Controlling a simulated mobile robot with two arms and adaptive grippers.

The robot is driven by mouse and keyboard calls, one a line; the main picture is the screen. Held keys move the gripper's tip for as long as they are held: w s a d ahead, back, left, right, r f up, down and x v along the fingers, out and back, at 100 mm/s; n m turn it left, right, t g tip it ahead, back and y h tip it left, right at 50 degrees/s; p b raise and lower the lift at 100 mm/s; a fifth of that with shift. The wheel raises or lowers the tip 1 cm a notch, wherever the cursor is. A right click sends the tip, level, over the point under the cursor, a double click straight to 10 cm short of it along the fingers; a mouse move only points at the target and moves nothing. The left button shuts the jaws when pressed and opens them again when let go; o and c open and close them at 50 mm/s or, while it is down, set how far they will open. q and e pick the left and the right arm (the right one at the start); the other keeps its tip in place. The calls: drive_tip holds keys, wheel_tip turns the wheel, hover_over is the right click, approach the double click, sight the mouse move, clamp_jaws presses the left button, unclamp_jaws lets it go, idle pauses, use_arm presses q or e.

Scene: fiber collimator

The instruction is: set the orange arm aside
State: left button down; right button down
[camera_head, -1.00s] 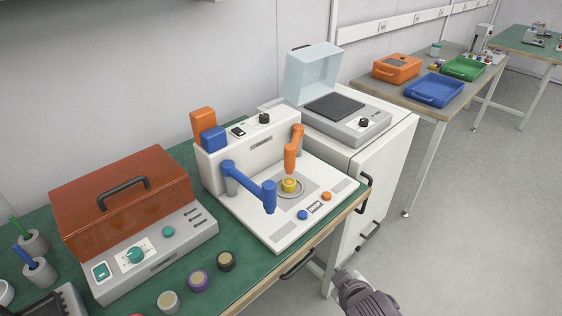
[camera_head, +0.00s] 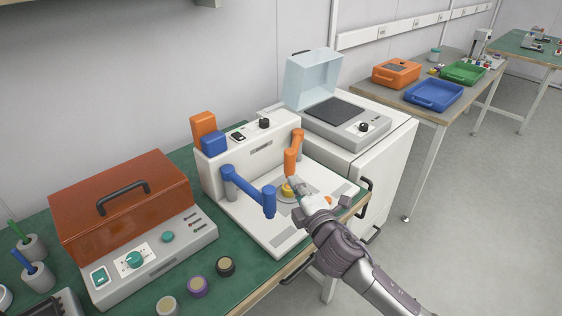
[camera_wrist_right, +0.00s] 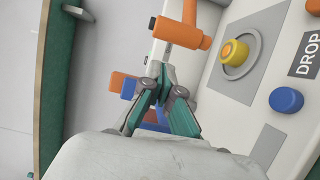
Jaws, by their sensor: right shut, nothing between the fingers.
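The orange arm (camera_head: 292,158) stands on the white machine (camera_head: 262,232) with its free end hanging close to the yellow piece (camera_head: 287,189) on the round seat. In the right wrist view the orange arm (camera_wrist_right: 178,32) is just beyond my fingertips. My right gripper (camera_head: 293,185) is shut and empty, its tips beside the lower end of the orange arm; whether they touch it I cannot tell. It also shows in the right wrist view (camera_wrist_right: 160,72). The yellow piece (camera_wrist_right: 235,52) is seen there to the right. My left gripper is not in view.
A blue arm (camera_head: 250,187) reaches over the machine left of the seat. A brown-lidded box (camera_head: 125,205) stands left, a clear-lidded device (camera_head: 345,121) behind right. Small round pieces lie along the front table edge.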

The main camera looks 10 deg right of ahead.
drive_tip(key=x, duration=1)
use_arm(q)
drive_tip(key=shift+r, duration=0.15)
use_arm(e)
drive_tip(key=shift+d, duration=0.2)
